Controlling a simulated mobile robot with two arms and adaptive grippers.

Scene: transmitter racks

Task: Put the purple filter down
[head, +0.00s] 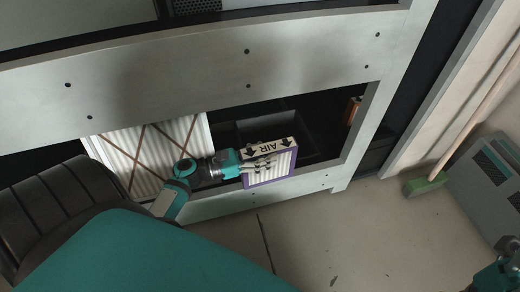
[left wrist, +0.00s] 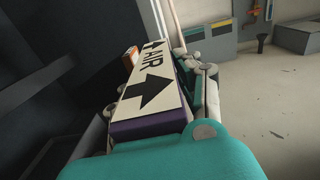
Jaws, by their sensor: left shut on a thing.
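The purple filter (head: 284,172) is a small box with a purple frame, white pleats and a cream edge marked AIR with black arrows. My left gripper (head: 262,163) is shut on it at the rack's low opening. In the left wrist view the filter (left wrist: 152,85) lies between the fingers of the left gripper (left wrist: 160,92), its label facing the camera. I cannot tell whether its underside touches anything. At the head view's lower right corner, a teal and dark part of my right arm shows; its fingers are not clear.
A large white pleated filter (head: 150,150) with brown crossed strips stands in the opening to the left. A dark bin (head: 270,127) is behind the held filter. An orange-brown item (head: 353,110) sits at the opening's right. A green-headed broom (head: 425,184) stands right. The floor (head: 330,225) in front is clear.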

